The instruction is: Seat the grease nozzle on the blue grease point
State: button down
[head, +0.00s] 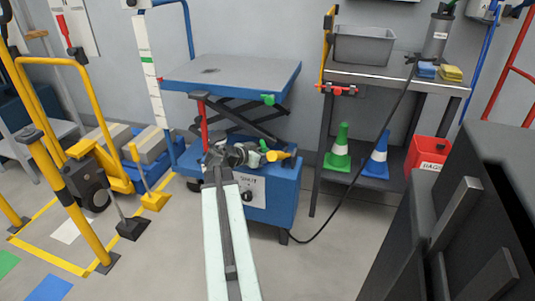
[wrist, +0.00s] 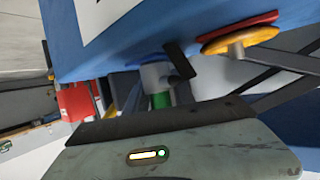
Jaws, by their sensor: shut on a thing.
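My gripper (head: 250,155) is at the upper front edge of the blue lift cart (head: 272,198), shut on what looks like the grease nozzle. A green part of the nozzle (head: 264,146) shows in the head view, with a yellow-orange part beside it. In the wrist view, a green cylinder (wrist: 160,99) shows just past my gripper's dark edge, in line with a grey-blue cylinder under the cart's blue face. I cannot tell whether they touch, or make out the blue grease point clearly. My fingertips are hidden.
A black hose (head: 370,165) runs from the grey canister (head: 438,35) on the right bench to the floor by the cart. Green (head: 338,147) and blue (head: 376,157) cones and a red bucket (head: 428,155) stand on the bench's lower shelf. Yellow rails (head: 70,195) stand left.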

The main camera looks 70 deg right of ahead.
jog(key=shift+f, duration=0.15)
jog(key=c, duration=1.3)
grip_release()
jog(key=shift+c, duration=0.2)
